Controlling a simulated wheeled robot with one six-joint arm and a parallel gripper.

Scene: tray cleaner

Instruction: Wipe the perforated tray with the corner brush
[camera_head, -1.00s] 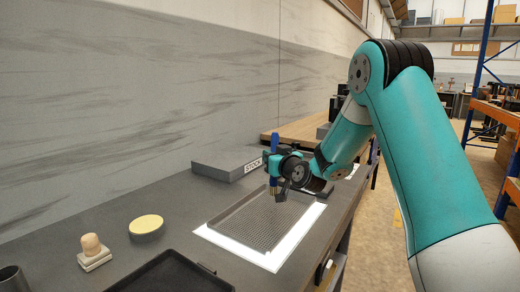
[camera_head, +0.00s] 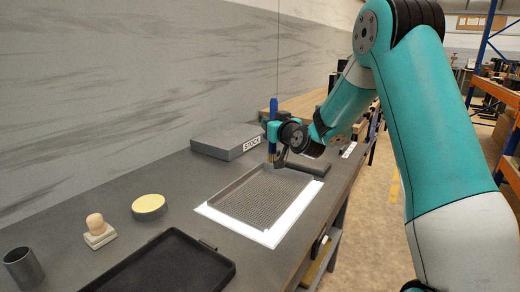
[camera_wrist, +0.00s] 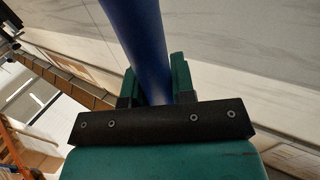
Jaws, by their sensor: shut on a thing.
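The perforated tray (camera_head: 262,200) lies flat on a white sheet on the grey bench. My gripper (camera_head: 272,131) is over the tray's far end and shut on the corner brush (camera_head: 273,108), which stands about upright with its blue handle up. The brush's lower end is near the tray's far edge; I cannot tell whether it touches. In the wrist view the blue handle (camera_wrist: 143,40) passes between the green fingers, and the bristles are hidden.
A grey STOCK box (camera_head: 226,138) lies behind the tray. A yellow round pad (camera_head: 149,205), a stamp-like block with a knob (camera_head: 97,230), a dark cup (camera_head: 23,267) and a black tray (camera_head: 172,262) stand nearer, to the left. A dark flat block (camera_head: 306,166) lies right of the brush.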

